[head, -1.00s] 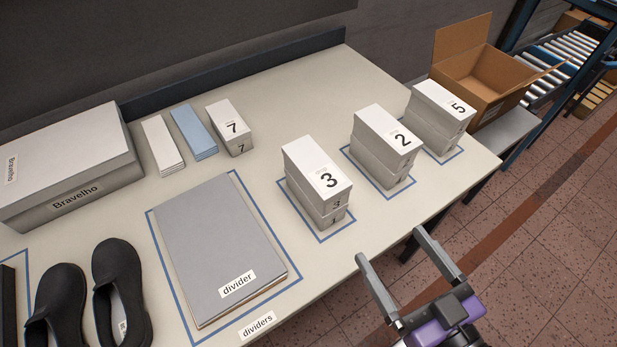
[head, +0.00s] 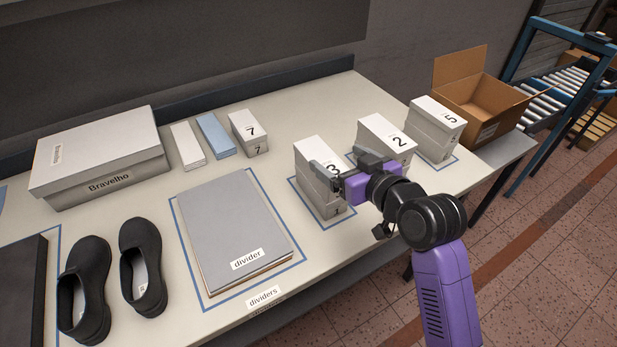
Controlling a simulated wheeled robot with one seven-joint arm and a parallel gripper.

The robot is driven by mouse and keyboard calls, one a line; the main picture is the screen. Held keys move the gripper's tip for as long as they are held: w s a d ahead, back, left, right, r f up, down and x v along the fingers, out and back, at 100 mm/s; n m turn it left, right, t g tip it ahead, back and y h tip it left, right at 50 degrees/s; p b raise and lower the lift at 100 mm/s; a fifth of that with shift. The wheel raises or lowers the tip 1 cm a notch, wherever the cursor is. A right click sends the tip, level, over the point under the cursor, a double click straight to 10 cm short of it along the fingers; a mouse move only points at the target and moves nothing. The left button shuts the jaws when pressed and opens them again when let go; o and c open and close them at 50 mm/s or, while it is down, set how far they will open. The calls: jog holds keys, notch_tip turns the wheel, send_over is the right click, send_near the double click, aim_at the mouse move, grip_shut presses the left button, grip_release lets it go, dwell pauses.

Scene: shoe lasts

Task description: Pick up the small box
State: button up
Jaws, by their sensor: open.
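Several small white boxes stand on the table. A box marked 3 (head: 319,153) sits on a box marked 1 (head: 318,196) inside a blue outline. To the right are a stack with a box marked 2 (head: 386,132) on top and a stack with a box marked 5 (head: 438,111) on top. A lone box marked 7 (head: 249,132) stands at the back. My gripper (head: 328,174) is open at the upper part of the 3 stack, its fingers covering part of the 3 box. I cannot tell whether they touch it.
A grey divider stack (head: 237,230) lies left of the 3 stack. Black shoes (head: 142,265), a large Bravelho box (head: 100,160), and white (head: 187,146) and blue (head: 215,135) slabs are further left. An open cardboard box (head: 480,95) stands at the right, near a roller conveyor (head: 560,95).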

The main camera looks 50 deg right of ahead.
aim_at(323, 158)
jog(key=shift+s+a+f+n+g+y, duration=0.15)
jog(key=shift+a+f, duration=0.1)
jog(key=shift+f, duration=0.2)
jog(key=shift+w+a+f+n+g+y, duration=0.15)
jog(key=shift+a+f, duration=0.1)
jog(key=shift+f, duration=0.2)
jog(key=shift+x, duration=1.1)
jog(key=x, duration=0.2)
jog(key=p+x, duration=0.1)
jog(key=x, duration=0.1)
jog(key=shift+d, duration=0.35)
jog(key=shift+w+d+f, duration=0.15)
jog(key=shift+w+f, duration=0.05)
jog(key=shift+w, duration=0.3)
jog(key=c, duration=1.6)
